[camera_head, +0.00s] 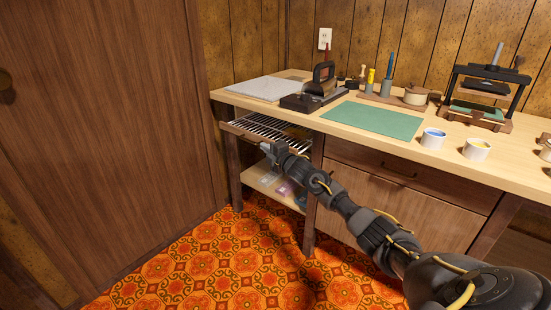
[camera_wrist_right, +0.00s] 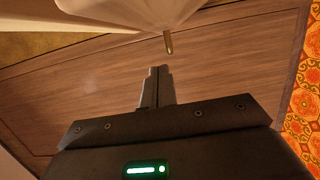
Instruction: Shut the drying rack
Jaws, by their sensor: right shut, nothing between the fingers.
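The drying rack (camera_head: 268,127) is a slatted tray with pale bars and a wooden front rail, under the left end of the workbench top in the head view. It sticks out past the bench's front, so it stands at least partly open. My right gripper (camera_head: 268,147) is at the rack's front rail, near its right part. I cannot tell whether it touches the rail. In the wrist view its fingers (camera_wrist_right: 155,74) are together and hold nothing. A pale shape with a small brass-coloured peg (camera_wrist_right: 168,42) shows just beyond them. My left gripper is not in view.
The workbench top (camera_head: 330,135) bears a green mat (camera_head: 373,119), a heavy iron-like tool (camera_head: 318,88), cups and a press (camera_head: 488,90). A lower shelf (camera_head: 262,182) holds small items. A brown wooden door (camera_head: 105,120) stands left. Patterned floor lies clear in front.

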